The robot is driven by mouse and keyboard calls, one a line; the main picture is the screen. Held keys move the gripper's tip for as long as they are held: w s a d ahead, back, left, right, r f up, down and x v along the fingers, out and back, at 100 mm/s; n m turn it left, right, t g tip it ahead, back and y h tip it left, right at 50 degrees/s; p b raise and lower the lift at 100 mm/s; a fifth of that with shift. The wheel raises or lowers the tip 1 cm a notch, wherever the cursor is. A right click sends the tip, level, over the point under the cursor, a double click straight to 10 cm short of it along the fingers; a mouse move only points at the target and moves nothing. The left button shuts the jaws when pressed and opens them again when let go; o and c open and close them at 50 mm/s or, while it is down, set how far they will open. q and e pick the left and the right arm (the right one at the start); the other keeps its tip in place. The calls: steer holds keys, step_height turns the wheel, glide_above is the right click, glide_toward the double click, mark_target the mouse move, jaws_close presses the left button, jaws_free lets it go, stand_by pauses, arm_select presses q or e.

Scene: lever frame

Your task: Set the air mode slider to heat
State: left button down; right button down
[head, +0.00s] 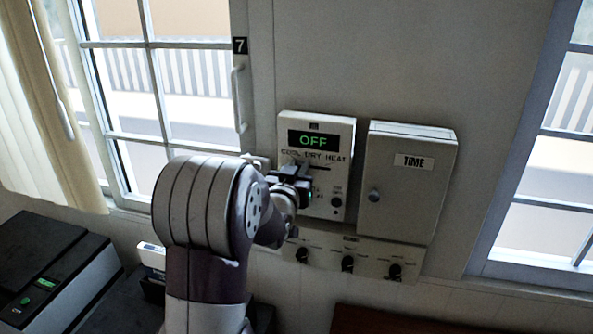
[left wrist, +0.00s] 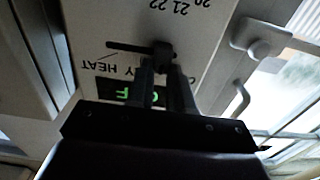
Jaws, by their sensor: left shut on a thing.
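The white air control panel (head: 342,136) hangs on the wall, with a green display (head: 314,141) reading OFF and the labels COOL, DRY and HEAT below it. My left gripper (head: 302,172) is at the slider just under these labels and covers part of it. The left wrist view shows the panel upside down. There my left gripper (left wrist: 166,72) is shut on the dark slider knob (left wrist: 163,50). The bare slot (left wrist: 125,46) runs from the knob to the left, toward the word HEAT (left wrist: 92,62). The COOL end is largely hidden by the fingers. My right gripper is not in view.
A closed box marked TIME (head: 410,190) with a round knob stands right beside the panel. A strip with several dark knobs (head: 348,262) lies below. A window with a handle (head: 239,98) is on the left. Dark machines (head: 50,265) stand at the lower left.

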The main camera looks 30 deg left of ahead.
arm_select(q)
steer(key=d+b, duration=0.2)
steer(key=w+d+b, duration=0.1)
steer(key=d+b, duration=0.1)
steer(key=d, duration=0.1)
steer(key=shift+w+d+f, duration=0.15)
steer(key=shift+d, duration=0.1)
steer(key=shift+a, duration=0.25)
steer(key=c, duration=1)
jaws_free()
steer(key=shift+w+d, duration=0.1)
steer(key=shift+d, duration=0.15)
steer(key=shift+w, duration=0.2)
steer(key=shift+s, duration=0.35)
steer(key=b, duration=0.6)
glide_toward(326, 165)
steer(key=v, duration=0.6)
steer(key=shift+s+d, duration=0.1)
